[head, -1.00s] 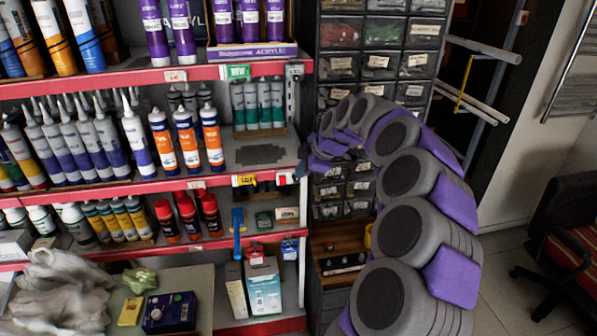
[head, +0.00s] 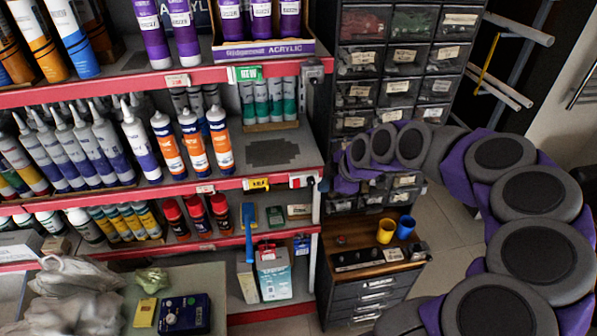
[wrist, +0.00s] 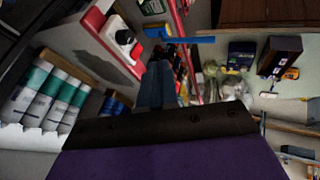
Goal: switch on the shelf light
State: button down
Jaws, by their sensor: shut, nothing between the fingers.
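A small white switch box with a red part (head: 302,181) sits at the right end of the middle shelf's red edge. The switch box also shows in the wrist view (wrist: 124,38), left of my fingertips. My gripper (head: 342,183) is just right of the shelf end in the head view, at about the switch's height. In the wrist view my gripper's dark fingers (wrist: 160,72) are together and empty, apart from the switch. The light itself cannot be made out.
A grey box (head: 313,68) is on the upper shelf's end. Tubes and orange-labelled bottles (head: 193,143) fill the shelves. A drawer cabinet (head: 372,285) carries a yellow mug (head: 386,231) and a blue mug (head: 406,227).

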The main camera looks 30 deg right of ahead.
aim_at(297, 183)
jog(key=shift+w+a+r, duration=0.1)
jog(key=shift+a+r, duration=0.05)
jog(key=shift+a, duration=0.35)
jog(key=shift+w+a+r, duration=0.1)
jog(key=shift+a+r, duration=0.05)
jog(key=shift+a, duration=0.3)
jog(key=shift+d, duration=0.1)
jog(key=w+f, duration=0.8)
jog(key=w, duration=0.1)
jog(key=shift+a+f+b, duration=0.35)
jog(key=shift+f+b, duration=0.05)
jog(key=shift+b, duration=0.05)
